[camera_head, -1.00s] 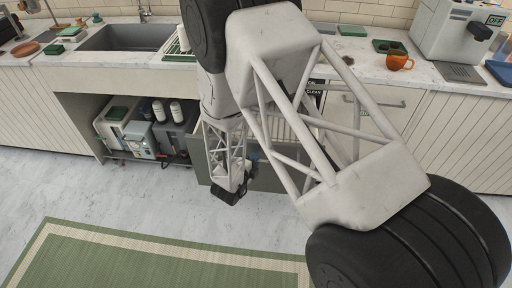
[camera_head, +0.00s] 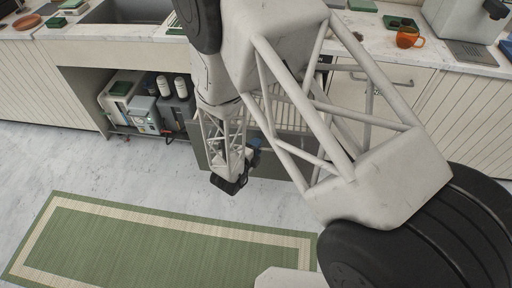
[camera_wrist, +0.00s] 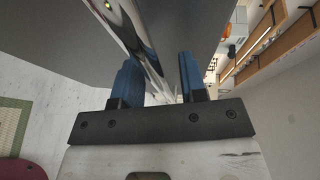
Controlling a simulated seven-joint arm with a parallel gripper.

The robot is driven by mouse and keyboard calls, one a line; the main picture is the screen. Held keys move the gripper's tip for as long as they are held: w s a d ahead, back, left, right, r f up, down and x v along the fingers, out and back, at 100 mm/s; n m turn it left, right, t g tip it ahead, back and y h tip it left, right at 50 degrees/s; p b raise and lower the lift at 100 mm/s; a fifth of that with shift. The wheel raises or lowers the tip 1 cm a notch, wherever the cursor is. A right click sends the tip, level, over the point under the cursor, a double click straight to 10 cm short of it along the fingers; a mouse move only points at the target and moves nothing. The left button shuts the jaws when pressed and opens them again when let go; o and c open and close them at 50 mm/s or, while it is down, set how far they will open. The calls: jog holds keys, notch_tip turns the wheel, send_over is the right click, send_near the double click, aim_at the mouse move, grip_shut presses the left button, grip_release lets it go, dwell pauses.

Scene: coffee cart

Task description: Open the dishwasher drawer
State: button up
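The dishwasher drawer's grey front (camera_head: 279,171) stands out from the counter, with pale rack bars visible behind it. My gripper (camera_head: 228,184) is low in front of the drawer in the head view, and my arm hides much of the drawer. In the wrist view, my gripper's two blue fingers (camera_wrist: 160,85) stand apart, one on each side of a shiny metal strip (camera_wrist: 131,29) along a grey panel. A gap shows between the fingers. I cannot tell whether either finger touches the strip.
Grey and white machines (camera_head: 140,105) stand in the open bay left of the drawer. A green rug (camera_head: 165,240) lies on the floor in front. An orange cup (camera_head: 408,40) stands on the counter at right. The floor left of my gripper is clear.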

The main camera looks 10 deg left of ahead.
jog(key=shift+s, duration=0.15)
jog(key=v, duration=0.7)
jog(key=shift+s, duration=0.2)
dwell(0.4)
jog(key=shift+a+r, duration=0.1)
dwell(0.5)
jog(key=w+d+r+n+g+y, duration=0.1)
jog(key=w+r+n+y, duration=0.1)
jog(key=w+r+y, duration=0.3)
jog(key=w+d+r+n+g, duration=0.1)
jog(key=w+r+n+g, duration=0.15)
jog(key=r, duration=0.45)
jog(key=d+r+n+g+y, duration=0.25)
jog(key=d+r+n, duration=0.35)
jog(key=r, duration=0.6)
jog(key=s+d+r+n+g, duration=0.2)
jog(key=s+d+r+n, duration=0.1)
jog(key=s+d+r, duration=0.2)
jog(key=s+d+r+n+g+h, duration=0.1)
jog(key=s+d+r+n, duration=0.3)
jog(key=s+d, duration=0.6)
jog(key=s+d+r+n+g, duration=0.3)
jog(key=s+d+r, duration=0.4)
jog(key=s, duration=0.4)
jog(key=shift+s+d+r+n, duration=0.2)
jog(key=shift+d+n, duration=0.2)
jog(key=shift+n, duration=0.05)
